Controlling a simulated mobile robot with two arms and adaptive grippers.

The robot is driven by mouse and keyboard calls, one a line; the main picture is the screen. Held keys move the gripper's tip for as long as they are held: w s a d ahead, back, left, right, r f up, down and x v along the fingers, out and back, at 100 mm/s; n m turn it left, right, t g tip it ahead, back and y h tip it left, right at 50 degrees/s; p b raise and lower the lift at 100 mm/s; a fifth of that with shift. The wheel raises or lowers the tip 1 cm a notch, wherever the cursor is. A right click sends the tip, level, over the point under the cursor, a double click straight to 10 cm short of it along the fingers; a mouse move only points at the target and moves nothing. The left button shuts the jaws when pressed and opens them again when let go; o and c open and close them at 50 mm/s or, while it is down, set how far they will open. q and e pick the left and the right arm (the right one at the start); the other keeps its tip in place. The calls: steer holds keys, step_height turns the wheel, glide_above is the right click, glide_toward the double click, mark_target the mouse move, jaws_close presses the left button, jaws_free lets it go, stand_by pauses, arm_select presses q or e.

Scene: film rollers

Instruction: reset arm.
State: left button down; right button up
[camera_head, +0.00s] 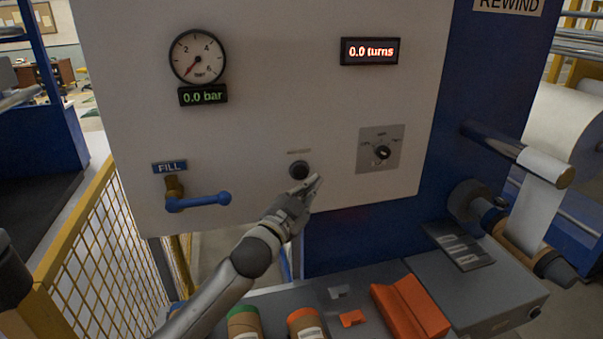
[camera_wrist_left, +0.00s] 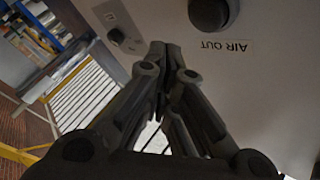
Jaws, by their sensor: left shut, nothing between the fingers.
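My left gripper (camera_head: 314,184) is in front of the light control panel (camera_head: 270,120), just below and right of a round black button (camera_head: 299,169). Its fingers are shut with nothing between them. In the left wrist view the closed fingertips (camera_wrist_left: 165,50) point toward the panel. There a dark round knob or button (camera_wrist_left: 210,12) shows beside an upside-down "AIR OUT" label (camera_wrist_left: 227,46). I cannot tell whether the fingertips touch the panel. My left arm reaches up from the bottom left. My right gripper is not in view.
The panel has a gauge (camera_head: 197,56), a "0.0 bar" display (camera_head: 203,95), a "0.0 turns" display (camera_head: 369,51), a blue-handled FILL valve (camera_head: 200,201) and a rotary switch (camera_head: 381,152). Below are an orange block (camera_head: 410,310) and two rolls. A yellow mesh fence (camera_head: 85,250) stands left.

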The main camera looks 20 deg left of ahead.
arm_select(q)
steer(key=shift+s+d, duration=0.45)
steer(key=shift+s, duration=0.25)
steer(key=shift+f, duration=0.1)
